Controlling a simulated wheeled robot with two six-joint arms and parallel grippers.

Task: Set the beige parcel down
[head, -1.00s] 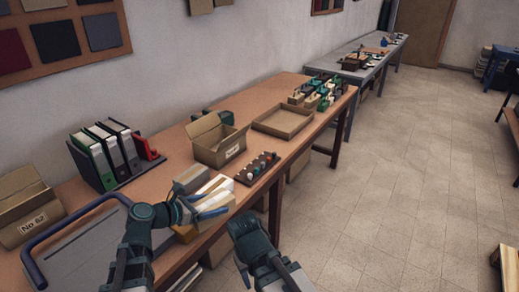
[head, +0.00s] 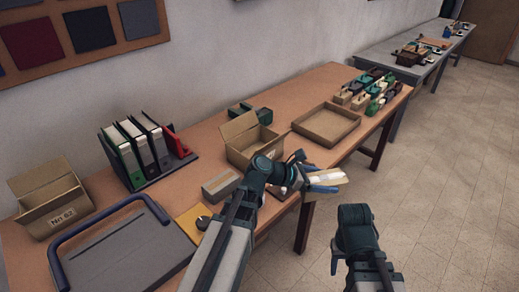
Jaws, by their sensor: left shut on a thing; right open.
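The beige parcel (head: 328,175) is a small pale block with a lighter band on top. My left gripper (head: 318,180) is shut on it, its blue fingers at the parcel's sides. The parcel appears off the table, near or beyond the front edge; its exact height is hard to tell. My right gripper (head: 356,216) is lower, in front of the table over the floor. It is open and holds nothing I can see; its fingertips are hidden.
On the brown table (head: 292,93) are a grey-brown box (head: 221,186), an open carton (head: 243,150), a shallow tray (head: 326,125), binders (head: 141,150), a yellow item (head: 190,218) and a large grey device (head: 125,255). My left arm partly hides a small rack.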

